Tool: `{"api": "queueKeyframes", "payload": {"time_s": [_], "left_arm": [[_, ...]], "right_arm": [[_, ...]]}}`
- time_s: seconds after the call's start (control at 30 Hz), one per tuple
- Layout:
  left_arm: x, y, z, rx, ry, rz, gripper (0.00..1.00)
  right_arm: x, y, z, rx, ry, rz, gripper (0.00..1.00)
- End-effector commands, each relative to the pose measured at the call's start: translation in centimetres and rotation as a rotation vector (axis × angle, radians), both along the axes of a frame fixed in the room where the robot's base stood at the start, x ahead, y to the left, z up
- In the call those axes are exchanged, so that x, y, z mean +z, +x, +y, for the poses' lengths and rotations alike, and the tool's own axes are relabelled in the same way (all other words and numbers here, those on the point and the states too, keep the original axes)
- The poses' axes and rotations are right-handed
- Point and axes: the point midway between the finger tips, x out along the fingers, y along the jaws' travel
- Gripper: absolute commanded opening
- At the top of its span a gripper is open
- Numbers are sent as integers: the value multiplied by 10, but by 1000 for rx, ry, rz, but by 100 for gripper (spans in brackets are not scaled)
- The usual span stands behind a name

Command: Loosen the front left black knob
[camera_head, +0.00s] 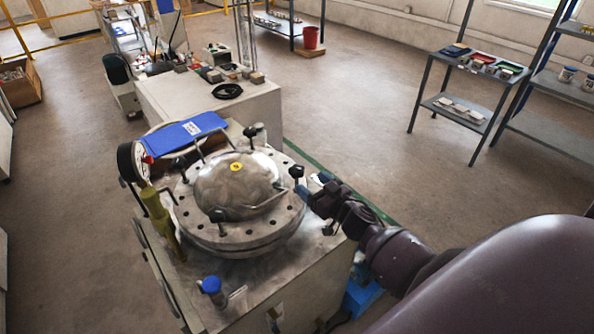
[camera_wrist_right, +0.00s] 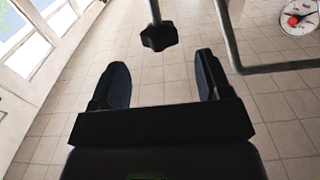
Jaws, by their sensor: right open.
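A round metal vessel lid (camera_head: 235,185) carries several black knobs on rods around its rim. The front left knob (camera_head: 217,215) stands at the near edge of the lid, with no gripper at it. Another black knob (camera_head: 296,171) stands at the lid's right side. My right gripper (camera_head: 312,187) is open and empty, close to this right-side knob. In the right wrist view, a black knob (camera_wrist_right: 159,37) on a rod lies ahead of the gap between the open fingers (camera_wrist_right: 162,82), apart from them; which knob it is, I cannot tell for sure. My left gripper is not in view.
A pressure gauge (camera_head: 133,162) stands left of the lid. A bent metal bar (camera_wrist_right: 232,45) lies beside the knob in the right wrist view. A blue-capped valve (camera_head: 211,285) is at the near edge. A blue folder (camera_head: 187,134) lies behind.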

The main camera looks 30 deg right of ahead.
Motion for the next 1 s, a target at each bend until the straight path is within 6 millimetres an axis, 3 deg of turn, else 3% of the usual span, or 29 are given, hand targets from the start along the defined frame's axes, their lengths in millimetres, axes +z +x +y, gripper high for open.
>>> {"api": "queueKeyframes", "payload": {"time_s": [0.2,0.43,0.9,1.0], "left_arm": [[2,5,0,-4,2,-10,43],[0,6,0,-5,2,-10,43],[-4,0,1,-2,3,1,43],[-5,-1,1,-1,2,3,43]], "right_arm": [[0,37,3,0,0,-1,71],[-1,64,5,-1,1,0,71],[0,74,6,-1,1,1,71],[0,74,6,-1,1,1,56]]}}
